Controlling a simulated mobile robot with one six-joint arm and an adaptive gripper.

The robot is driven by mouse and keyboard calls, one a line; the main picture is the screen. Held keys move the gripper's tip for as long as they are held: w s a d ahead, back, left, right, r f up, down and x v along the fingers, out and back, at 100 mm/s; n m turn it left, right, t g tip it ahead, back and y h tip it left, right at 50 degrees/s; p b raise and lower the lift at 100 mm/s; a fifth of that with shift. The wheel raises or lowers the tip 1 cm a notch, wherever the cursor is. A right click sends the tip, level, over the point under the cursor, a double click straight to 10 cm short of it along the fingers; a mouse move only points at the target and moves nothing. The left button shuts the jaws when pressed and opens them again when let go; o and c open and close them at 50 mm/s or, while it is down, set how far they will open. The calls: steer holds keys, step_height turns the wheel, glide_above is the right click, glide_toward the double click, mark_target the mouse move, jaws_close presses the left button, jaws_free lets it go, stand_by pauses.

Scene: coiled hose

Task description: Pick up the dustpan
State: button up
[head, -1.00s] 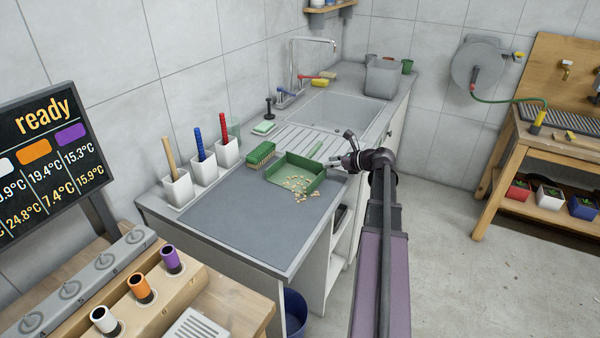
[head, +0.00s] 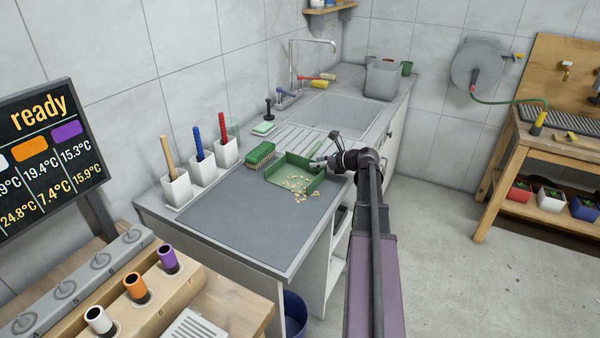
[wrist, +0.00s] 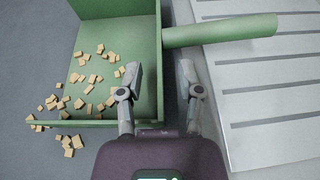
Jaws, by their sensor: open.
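The green dustpan (head: 300,176) lies on the grey worktop (head: 235,218) beside the sink's ribbed drainer, with small tan chips (head: 299,186) in and in front of its tray. In the wrist view the dustpan (wrist: 125,50) fills the upper left and its round handle (wrist: 222,31) points right over the drainer. My gripper (head: 325,148) is at the dustpan's right side. In the wrist view my gripper (wrist: 160,78) is open, one finger over the tray and one beyond its side wall, with the handle farther up the picture. Nothing is held. In the head view my gripper partly hides the handle.
A green brush (head: 261,155) lies just left of the dustpan. White pots (head: 200,171) with coloured handles stand along the wall. The sink (head: 338,115) and tap (head: 312,42) are behind.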

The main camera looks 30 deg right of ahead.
jaws_close()
steer(key=shift+r, duration=0.1)
stand_by(0.5)
step_height(320, 180, up, 4)
steer(key=p, duration=0.4)
steer(key=s+d+p, duration=0.1)
steer(key=s+d, duration=0.8)
steer(key=s, duration=0.4)
steer(key=shift+s+r, duration=0.15)
steer(key=shift+r, duration=0.25)
